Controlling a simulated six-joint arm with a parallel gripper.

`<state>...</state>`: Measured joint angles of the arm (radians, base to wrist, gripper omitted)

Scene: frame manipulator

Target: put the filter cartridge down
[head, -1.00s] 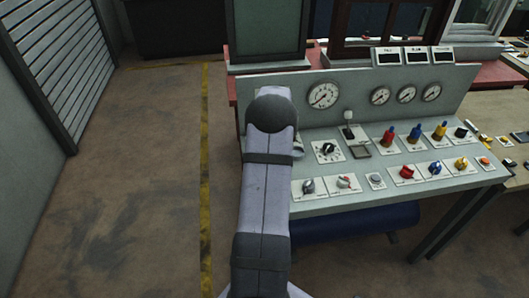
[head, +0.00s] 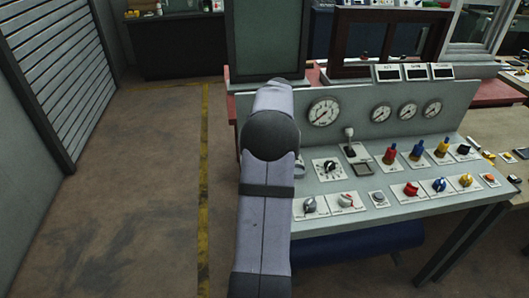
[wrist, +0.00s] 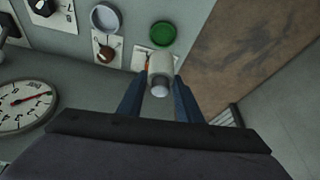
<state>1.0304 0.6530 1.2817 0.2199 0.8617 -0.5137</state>
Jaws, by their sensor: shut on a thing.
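In the wrist view my gripper (wrist: 160,95) is shut on a pale cylindrical filter cartridge (wrist: 160,66). The cartridge sits between the two dark blue fingers, with a rounded whitish end facing the camera. Beyond it is the grey control panel; I cannot tell whether the cartridge touches it. In the head view my arm hides the gripper, the cartridge and the left end of the panel.
The control panel (head: 335,185) carries several knobs and levers, with gauges (head: 324,112) on its upright back. The wrist view shows a green disc (wrist: 163,34), a pale round cap (wrist: 105,18) and a gauge (wrist: 24,106). Open floor (head: 140,200) lies left of the panel.

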